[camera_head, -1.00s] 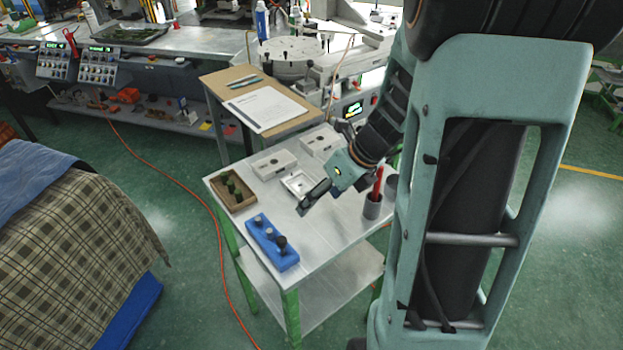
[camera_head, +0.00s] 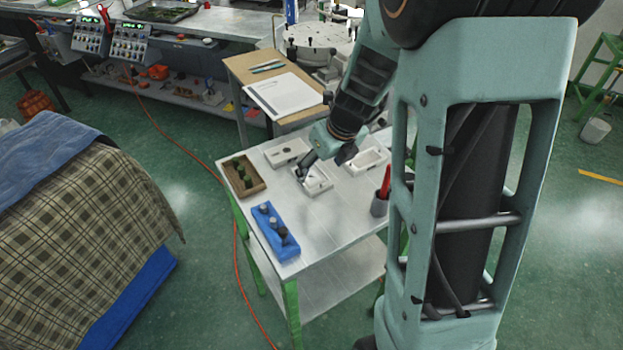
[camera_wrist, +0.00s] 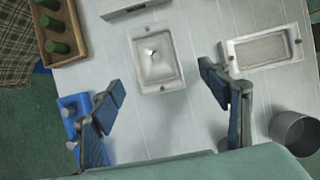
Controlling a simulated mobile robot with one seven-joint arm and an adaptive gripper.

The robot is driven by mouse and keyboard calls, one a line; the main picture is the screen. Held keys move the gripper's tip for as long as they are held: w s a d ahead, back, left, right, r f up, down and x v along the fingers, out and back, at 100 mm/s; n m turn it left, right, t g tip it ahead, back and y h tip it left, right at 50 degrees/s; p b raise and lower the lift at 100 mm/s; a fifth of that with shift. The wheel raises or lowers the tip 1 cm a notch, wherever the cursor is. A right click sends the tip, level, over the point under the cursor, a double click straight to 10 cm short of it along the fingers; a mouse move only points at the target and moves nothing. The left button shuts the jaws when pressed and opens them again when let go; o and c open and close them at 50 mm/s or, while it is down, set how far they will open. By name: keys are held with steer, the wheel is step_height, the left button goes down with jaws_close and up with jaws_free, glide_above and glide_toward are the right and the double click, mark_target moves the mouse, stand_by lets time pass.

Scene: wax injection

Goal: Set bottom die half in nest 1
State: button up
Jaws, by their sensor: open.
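A pale metal block with a hollow, apparently the bottom die half (camera_head: 318,187), lies on the small metal-topped table; the wrist view shows its dished cavity (camera_wrist: 166,73). My gripper (camera_head: 325,166) is over it, pointing down. In the wrist view my gripper (camera_wrist: 163,90) is open and empty, its blue-padded fingers apart to the left and right, with the block lying ahead between them. Two other pale blocks are possible nests: one at the back left (camera_head: 285,152), and one at the right with a rectangular recess (camera_wrist: 265,50). No number shows on either.
A wooden tray with green pieces (camera_head: 241,184) is at the table's left. A blue holder (camera_head: 277,236) is in front. A grey cup with red tools (camera_head: 379,206) is at the right. The table's front middle is clear.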

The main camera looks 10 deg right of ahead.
mark_target(311, 179)
steer(key=x, duration=0.3)
steer(key=b+x, duration=0.1)
steer(key=x, duration=0.1)
steer(key=shift+w+a, duration=0.3)
steer(key=shift+w, duration=0.05)
steer(key=c, duration=1.4)
steer(key=shift+r, duration=0.1)
steer(key=shift+c, duration=1)
steer(key=shift+r, duration=0.1)
